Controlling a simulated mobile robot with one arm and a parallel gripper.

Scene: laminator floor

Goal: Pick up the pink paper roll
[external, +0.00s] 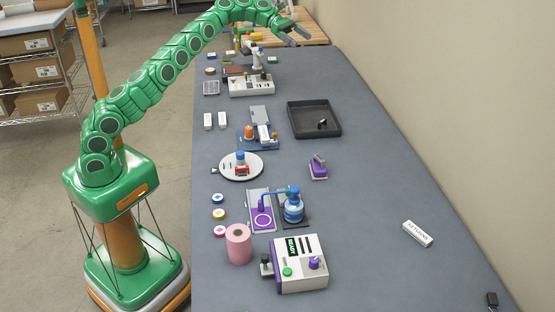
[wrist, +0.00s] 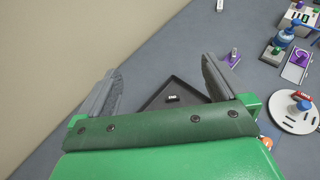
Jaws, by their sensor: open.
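The pink paper roll (external: 238,244) stands upright near the front left edge of the table in the external view, left of a white machine. I do not make it out in the wrist view. My gripper (external: 299,35) is high over the far end of the table in the external view, far from the roll. In the wrist view my gripper (wrist: 160,82) has its two fingers spread wide with nothing between them, above the table.
The white machine (external: 301,264) stands right beside the roll. The tray's rim also shows in the wrist view (wrist: 153,98). The table's right side is mostly clear.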

